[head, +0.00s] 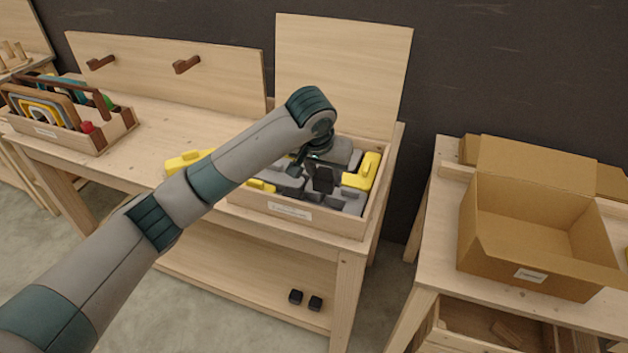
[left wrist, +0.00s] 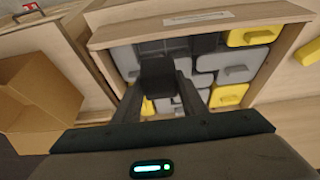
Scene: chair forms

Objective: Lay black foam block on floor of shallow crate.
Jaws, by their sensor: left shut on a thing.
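The shallow crate (head: 330,222) is a wooden box with a white label, standing on the middle bench and holding grey and yellow pieces. Its labelled wall shows in the left wrist view (left wrist: 265,12). My left gripper (head: 314,166) is over the crate, shut on the black foam block (head: 323,180). In the left wrist view the block (left wrist: 158,72) sits between the two fingertips, with grey and yellow pieces beyond it. Whether the block touches the pieces below cannot be told. My right gripper is not in view.
A yellow piece (head: 183,161) lies on the bench left of the crate. An open cardboard box (head: 520,255) stands on the right table. A wooden tote (head: 110,133) with coloured items is at the left.

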